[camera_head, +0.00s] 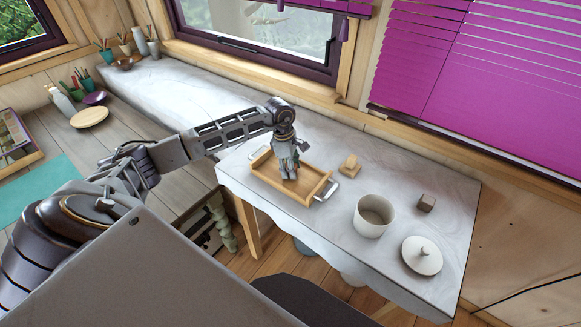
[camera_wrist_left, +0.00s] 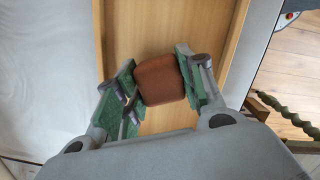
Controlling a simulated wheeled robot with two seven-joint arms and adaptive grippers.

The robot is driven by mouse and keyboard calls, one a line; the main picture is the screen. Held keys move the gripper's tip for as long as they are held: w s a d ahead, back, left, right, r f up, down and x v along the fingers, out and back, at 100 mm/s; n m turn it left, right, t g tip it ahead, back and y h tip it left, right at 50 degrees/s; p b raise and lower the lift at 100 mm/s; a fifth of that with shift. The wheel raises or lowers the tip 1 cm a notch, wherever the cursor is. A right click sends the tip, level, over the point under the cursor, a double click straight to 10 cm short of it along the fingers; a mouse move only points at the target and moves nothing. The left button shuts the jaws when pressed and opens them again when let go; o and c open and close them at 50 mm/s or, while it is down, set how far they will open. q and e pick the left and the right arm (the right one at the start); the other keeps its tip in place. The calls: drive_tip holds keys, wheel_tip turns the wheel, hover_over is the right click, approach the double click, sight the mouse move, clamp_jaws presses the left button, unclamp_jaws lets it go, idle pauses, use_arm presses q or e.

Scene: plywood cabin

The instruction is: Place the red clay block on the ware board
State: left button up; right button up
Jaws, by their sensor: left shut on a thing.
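My left gripper (camera_head: 290,174) is over the wooden tray-like board (camera_head: 278,189) with metal handles, which seems to be the ware board. In the left wrist view the gripper (camera_wrist_left: 161,88) is shut on the reddish-brown clay block (camera_wrist_left: 160,79), one finger on each side. The board's bare wood (camera_wrist_left: 170,28) shows behind the block. In the head view the fingers hide the block. Whether the block touches the board cannot be told. My right gripper is in neither view.
On the same white table stand a small wooden block (camera_head: 349,166), an open pale pot (camera_head: 373,216), a small brown block (camera_head: 426,203) and a round lid (camera_head: 421,256). A clear strip of tabletop (camera_head: 190,95) runs back along the window. Plates and brush pots are far left.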

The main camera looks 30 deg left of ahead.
use_arm(q)
drive_tip(key=shift+f, duration=0.15)
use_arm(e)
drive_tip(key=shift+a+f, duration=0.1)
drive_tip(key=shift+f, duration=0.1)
use_arm(q)
drive_tip(key=o, duration=1.1)
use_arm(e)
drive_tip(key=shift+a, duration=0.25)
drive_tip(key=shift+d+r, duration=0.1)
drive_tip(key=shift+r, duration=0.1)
use_arm(q)
drive_tip(key=r+b, duration=0.1)
drive_tip(key=r, duration=0.3)
drive_tip(key=a+r, duration=0.1)
drive_tip(key=r, duration=0.3)
drive_tip(key=r+b, duration=0.1)
drive_tip(key=r, duration=0.3)
drive_tip(key=shift+s+a+r+b, duration=0.1)
drive_tip(key=shift+s+a+b, duration=0.15)
drive_tip(key=shift+a+b, duration=0.1)
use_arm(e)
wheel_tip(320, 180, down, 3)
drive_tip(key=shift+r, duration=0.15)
